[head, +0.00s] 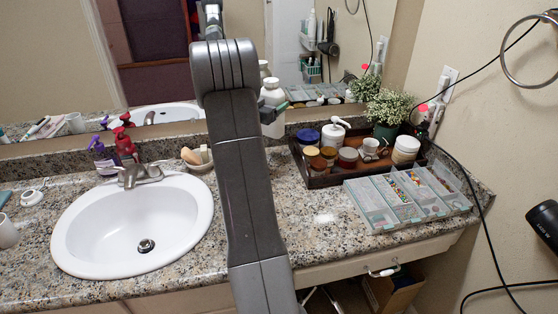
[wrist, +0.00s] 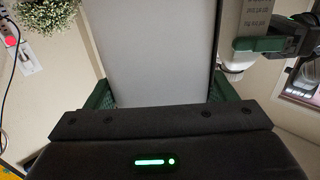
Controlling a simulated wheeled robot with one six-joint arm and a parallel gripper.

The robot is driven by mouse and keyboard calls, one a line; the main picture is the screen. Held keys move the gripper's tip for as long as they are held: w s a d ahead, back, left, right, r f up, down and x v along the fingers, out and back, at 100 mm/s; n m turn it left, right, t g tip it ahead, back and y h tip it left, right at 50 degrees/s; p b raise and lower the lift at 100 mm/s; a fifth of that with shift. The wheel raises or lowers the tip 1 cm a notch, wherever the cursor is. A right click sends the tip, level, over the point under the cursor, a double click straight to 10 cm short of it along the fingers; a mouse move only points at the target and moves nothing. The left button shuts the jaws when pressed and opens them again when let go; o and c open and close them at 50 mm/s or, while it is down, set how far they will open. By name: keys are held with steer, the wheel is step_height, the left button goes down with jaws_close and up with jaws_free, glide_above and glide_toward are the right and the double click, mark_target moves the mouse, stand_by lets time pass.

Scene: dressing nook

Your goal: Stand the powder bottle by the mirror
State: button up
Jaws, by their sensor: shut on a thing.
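The white powder bottle (head: 272,93) is upright in the head view, right of my arm, which hides part of its left side. My gripper (head: 268,110) is shut on it. The bottle's base shows in front of the backsplash, seemingly above the counter. In the wrist view, the bottle's pale side (wrist: 155,50) fills the middle between the green fingers of my gripper (wrist: 158,95). The wide mirror (head: 60,65) stands behind the counter and reflects the bottle. In the wrist view, a reflection of my gripper and the bottle shows at the right.
A dark tray (head: 318,181) with jars, a pump bottle (head: 334,138) and a plant (head: 388,108) stands to the right. A divided clear organizer (head: 408,197) sits before it.

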mark_target(273, 130)
steer(key=f, duration=0.3)
steer(key=f+b, duration=0.1)
steer(key=f, duration=0.3)
steer(key=w+f, duration=0.1)
steer(key=f, duration=0.3)
steer(key=shift+d, duration=0.35)
steer(key=shift+f, duration=0.1)
steer(key=shift+f+b, duration=0.2)
steer(key=shift+b, duration=0.15)
steer(key=o, duration=1.2)
steer(key=shift+c, duration=0.2)
steer(key=shift+r, duration=0.1)
steer(key=shift+s+a+r, duration=0.1)
steer(key=shift+r, duration=0.05)
steer(key=v, duration=1.2)
